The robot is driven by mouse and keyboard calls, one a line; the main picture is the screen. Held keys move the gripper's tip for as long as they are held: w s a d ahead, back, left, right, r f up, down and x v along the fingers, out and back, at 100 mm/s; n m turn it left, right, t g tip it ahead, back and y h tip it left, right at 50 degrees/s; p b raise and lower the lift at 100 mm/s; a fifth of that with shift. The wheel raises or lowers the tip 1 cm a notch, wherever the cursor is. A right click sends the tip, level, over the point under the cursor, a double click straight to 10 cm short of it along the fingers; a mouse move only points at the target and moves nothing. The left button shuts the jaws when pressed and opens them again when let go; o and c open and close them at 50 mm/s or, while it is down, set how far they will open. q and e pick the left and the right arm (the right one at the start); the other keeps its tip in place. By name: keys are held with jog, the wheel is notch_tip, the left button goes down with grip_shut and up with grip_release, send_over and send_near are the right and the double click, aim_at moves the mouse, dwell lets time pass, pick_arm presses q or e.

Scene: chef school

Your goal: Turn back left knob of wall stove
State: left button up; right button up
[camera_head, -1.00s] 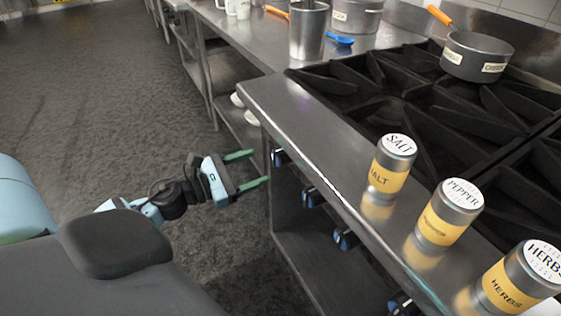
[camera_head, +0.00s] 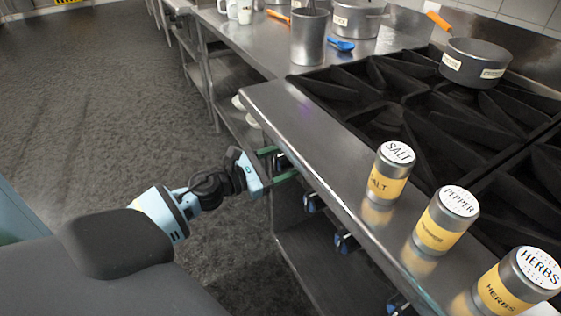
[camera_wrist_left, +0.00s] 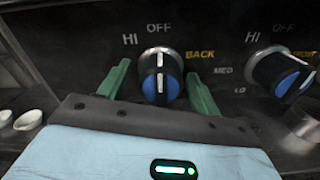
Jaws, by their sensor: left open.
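The stove's front panel carries a row of blue and black knobs. The farthest one, the back left knob (camera_wrist_left: 161,77), is in the left wrist view beside the label BACK, its white line pointing up towards OFF. In the head view this knob (camera_head: 281,162) is partly hidden by my left gripper (camera_head: 284,163). In the left wrist view the green fingers of my left gripper (camera_wrist_left: 160,88) are open, one on each side of the knob. I cannot tell whether they touch it. My right gripper is not in view.
A second knob (camera_wrist_left: 283,76) is close on the right in the wrist view. More knobs (camera_head: 312,201) line the stove front. Salt (camera_head: 386,184), pepper (camera_head: 438,234) and herbs (camera_head: 498,291) shakers stand on the steel ledge. A pot (camera_head: 474,72) sits on the burners. Open floor lies left.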

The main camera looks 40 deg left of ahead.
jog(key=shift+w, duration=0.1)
pick_arm(q)
jog(key=c, duration=1)
jog(key=shift+o, duration=0.2)
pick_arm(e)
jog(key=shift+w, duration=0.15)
